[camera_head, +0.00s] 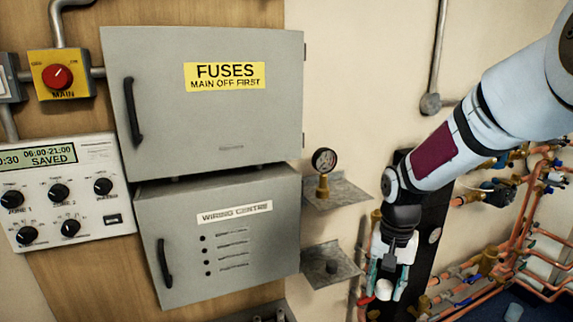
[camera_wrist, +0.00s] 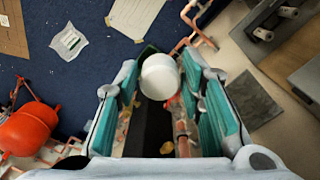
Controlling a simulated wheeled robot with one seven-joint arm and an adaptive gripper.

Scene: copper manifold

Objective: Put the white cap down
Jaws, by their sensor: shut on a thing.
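The white cap (camera_wrist: 160,77) is a small rounded white piece between the fingers of my gripper (camera_wrist: 162,92) in the wrist view. In the head view the white cap (camera_head: 384,289) shows at the lower end of my gripper (camera_head: 386,280), which points down at the lower right. The teal-padded fingers are shut on it. The cap is held in the air in front of the dark upright panel and pipework. The lower parts of the fingers are partly unclear in the head view.
Two small grey shelves stick out from the wall left of my gripper. Copper pipes (camera_head: 520,240) run at right. A red vessel (camera_wrist: 32,132) shows at wrist-view left.

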